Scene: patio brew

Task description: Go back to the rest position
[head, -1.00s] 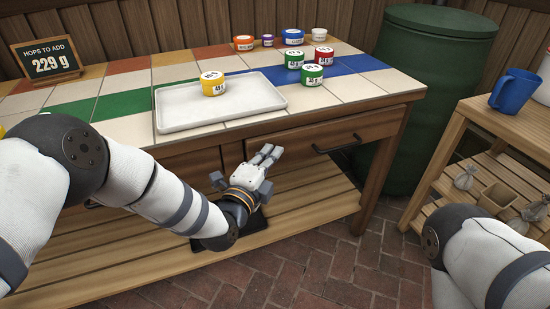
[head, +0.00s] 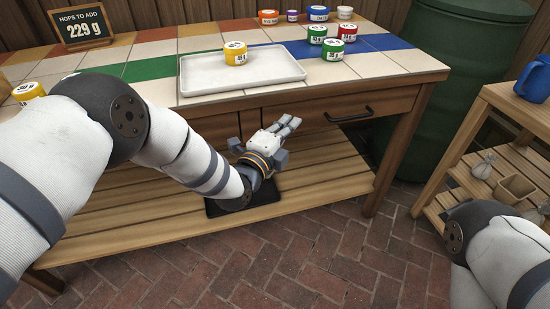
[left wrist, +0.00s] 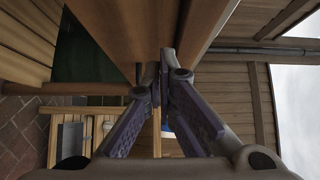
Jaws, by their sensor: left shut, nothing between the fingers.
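My left gripper (head: 287,126) shows in the head view in front of the bench, below the tabletop edge and above the lower slatted shelf. Its fingers are together with nothing between them. In the left wrist view the two fingertips (left wrist: 167,58) meet, empty. My right arm comes in at the lower right of the head view, and its gripper is out of the frame.
The tiled bench (head: 390,64) carries a white tray (head: 200,72) with one yellow tub (head: 235,53) on it. Several coloured tubs stand behind it. A chalkboard (head: 81,27) reads 229 g. A green barrel (head: 440,100) and wooden shelf unit (head: 470,140) stand right. Brick floor is open in front.

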